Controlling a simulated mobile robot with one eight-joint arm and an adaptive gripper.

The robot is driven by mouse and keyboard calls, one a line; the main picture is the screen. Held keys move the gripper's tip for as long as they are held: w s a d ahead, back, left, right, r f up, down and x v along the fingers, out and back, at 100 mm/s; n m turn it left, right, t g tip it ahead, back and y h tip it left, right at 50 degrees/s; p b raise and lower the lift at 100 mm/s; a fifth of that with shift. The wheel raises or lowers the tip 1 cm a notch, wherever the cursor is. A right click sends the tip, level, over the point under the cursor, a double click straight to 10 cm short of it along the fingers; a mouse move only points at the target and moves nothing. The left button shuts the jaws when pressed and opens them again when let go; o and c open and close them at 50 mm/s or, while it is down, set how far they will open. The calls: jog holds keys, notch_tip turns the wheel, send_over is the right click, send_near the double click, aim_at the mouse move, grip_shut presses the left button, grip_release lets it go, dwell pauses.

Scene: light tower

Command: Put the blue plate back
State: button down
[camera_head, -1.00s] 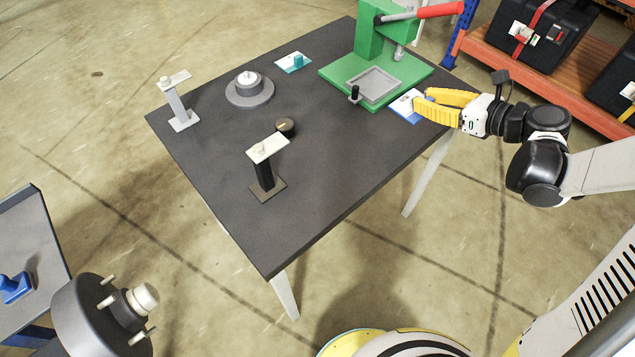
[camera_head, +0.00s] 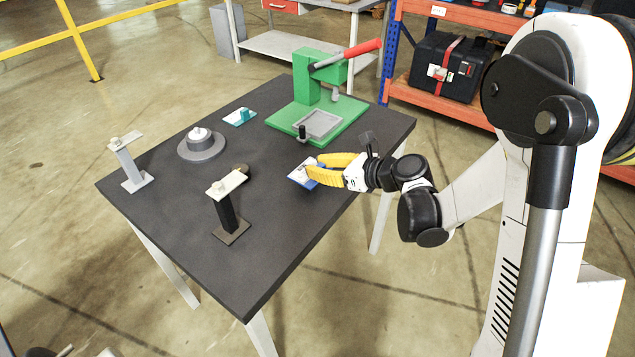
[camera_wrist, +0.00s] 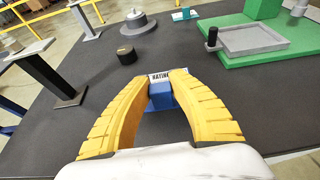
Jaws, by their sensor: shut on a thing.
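The blue plate (camera_head: 301,173) has a white label on top and sits low over the black table (camera_head: 265,255), in front of the green press. I cannot tell whether it touches the table. My gripper (camera_head: 323,166), with yellow fingers, is shut on its blue grip. In the wrist view the blue grip of the plate (camera_wrist: 161,96) is between the fingertips, and part of the white label with letters shows beyond. The fingers hide the plate's sides.
The green press (camera_head: 330,115) with a red lever and grey tray stands behind the plate. A dark post with a pale top (camera_head: 228,210), a black knob (camera_head: 241,169), a grey round base (camera_head: 201,145), a grey post (camera_head: 130,165) and a teal-handled plate (camera_head: 240,117) are also on the table.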

jog(key=shift+f+b, duration=1.05)
jog(key=shift+f, duration=0.85)
jog(key=shift+f, duration=0.1)
jog(key=shift+f, duration=0.1)
jog(key=c, duration=1.3)
grip_release()
